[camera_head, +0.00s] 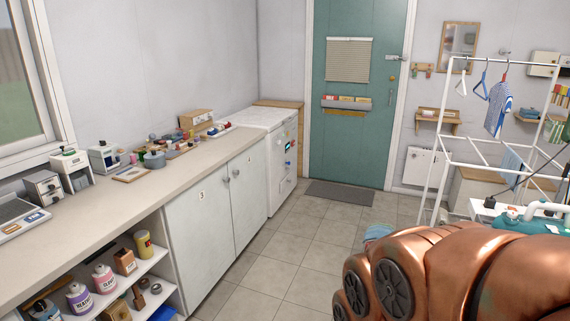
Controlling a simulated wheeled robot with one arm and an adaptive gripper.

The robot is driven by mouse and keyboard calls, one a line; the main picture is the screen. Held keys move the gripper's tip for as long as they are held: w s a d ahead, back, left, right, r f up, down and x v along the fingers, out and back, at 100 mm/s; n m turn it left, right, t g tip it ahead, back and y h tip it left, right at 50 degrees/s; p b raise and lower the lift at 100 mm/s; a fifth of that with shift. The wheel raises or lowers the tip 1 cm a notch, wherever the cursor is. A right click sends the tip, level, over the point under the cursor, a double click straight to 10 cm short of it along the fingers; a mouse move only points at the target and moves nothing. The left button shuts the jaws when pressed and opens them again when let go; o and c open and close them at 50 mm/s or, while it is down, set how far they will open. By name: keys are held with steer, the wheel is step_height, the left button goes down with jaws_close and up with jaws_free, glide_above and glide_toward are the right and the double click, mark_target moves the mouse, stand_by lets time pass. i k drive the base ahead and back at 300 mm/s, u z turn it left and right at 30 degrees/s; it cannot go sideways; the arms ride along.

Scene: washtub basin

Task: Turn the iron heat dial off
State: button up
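I cannot make out an iron or its heat dial in the head view. A teal object with white curved parts (528,222) sits at the right edge, partly cut off and partly behind my copper-coloured arm; I cannot tell what it is. My arm fills the lower right. My gripper cannot be seen, so its state does not show.
A long counter (110,205) with small boxes, a pot and devices runs along the left. A white machine (283,165) stands at its far end. A teal door (357,120) is behind. A white drying rack (440,150) stands right.

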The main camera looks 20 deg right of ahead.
mark_target(513, 215)
steer(key=z, duration=0.8)
steer(key=i, duration=1)
steer(key=z, duration=0.8)
steer(key=i, duration=0.7)
steer(key=z, duration=0.05)
